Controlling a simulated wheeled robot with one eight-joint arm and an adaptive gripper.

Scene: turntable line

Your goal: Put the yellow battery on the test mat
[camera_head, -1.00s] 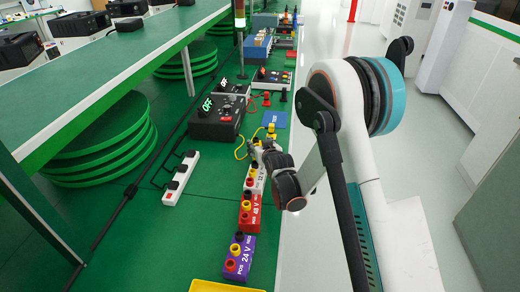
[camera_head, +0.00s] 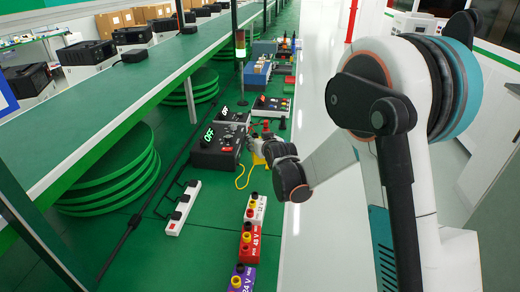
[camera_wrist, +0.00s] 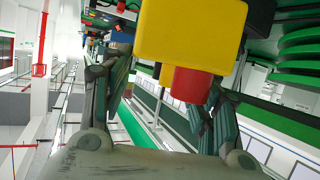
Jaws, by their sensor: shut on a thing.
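The yellow battery (camera_wrist: 190,30) fills the top of the wrist view, with a red terminal pointing towards the camera. My gripper (camera_wrist: 176,78) is shut on it, one finger on each side. In the head view my gripper (camera_head: 265,146) is beside the black box with the OFF display, and a bit of the yellow battery (camera_head: 258,159) shows at its fingers. A yellow cable (camera_head: 242,178) hangs in a loop beside it. The blue test mat is hidden behind my gripper and arm. I cannot tell the battery's height above the table.
White (camera_head: 256,209), red (camera_head: 249,244) and purple (camera_head: 242,276) batteries stand in a row near the table's right edge. The black box (camera_head: 214,160) is left of my gripper. A white power strip (camera_head: 183,208) lies further left. Green table between strip and batteries is clear.

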